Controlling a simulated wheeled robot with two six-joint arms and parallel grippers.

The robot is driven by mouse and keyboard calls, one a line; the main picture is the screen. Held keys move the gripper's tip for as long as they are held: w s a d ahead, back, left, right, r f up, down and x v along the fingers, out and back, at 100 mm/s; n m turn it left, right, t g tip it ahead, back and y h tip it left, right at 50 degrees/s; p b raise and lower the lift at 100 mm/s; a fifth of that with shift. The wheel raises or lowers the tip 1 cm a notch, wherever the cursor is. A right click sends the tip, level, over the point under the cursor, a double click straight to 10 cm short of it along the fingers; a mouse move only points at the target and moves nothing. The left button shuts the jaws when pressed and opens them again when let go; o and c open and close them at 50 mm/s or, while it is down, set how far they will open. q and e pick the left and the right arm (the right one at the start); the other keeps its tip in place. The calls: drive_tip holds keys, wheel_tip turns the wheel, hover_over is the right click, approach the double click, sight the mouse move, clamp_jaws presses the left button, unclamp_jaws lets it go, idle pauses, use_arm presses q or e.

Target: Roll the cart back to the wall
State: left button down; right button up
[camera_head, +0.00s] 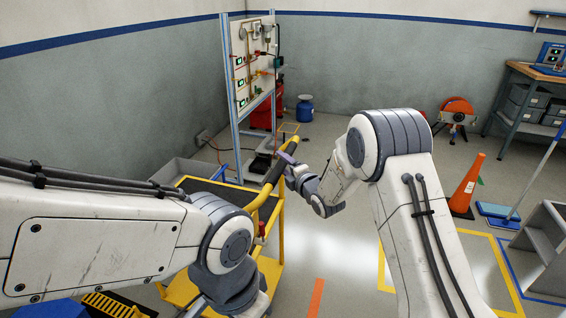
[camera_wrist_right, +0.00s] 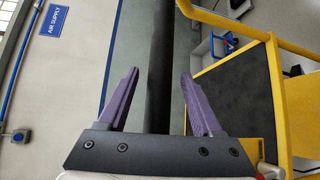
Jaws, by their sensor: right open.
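The yellow cart (camera_head: 280,240) stands left of centre in the head view, partly hidden behind my left arm. Its dark handle bar (camera_head: 281,168) slants up at the cart's near right side. My right gripper (camera_head: 286,160) is at this bar. In the right wrist view my gripper (camera_wrist_right: 160,95) is open, with its purple fingers on either side of the dark bar (camera_wrist_right: 160,60). I see a gap on both sides of the bar. The cart's yellow frame (camera_wrist_right: 277,90) and dark top also show there. My left gripper is out of view.
A test panel on a frame (camera_head: 255,60) stands against the wall behind the cart. A blue canister (camera_head: 305,108) is right of it. An orange cone (camera_head: 467,187) and a workbench (camera_head: 515,100) are at right. The floor between is mostly clear.

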drive_tip(key=shift+w+a+f, duration=0.1)
drive_tip(key=shift+w+a, duration=0.1)
drive_tip(key=shift+w, duration=0.2)
clamp_jaws()
idle(1.3)
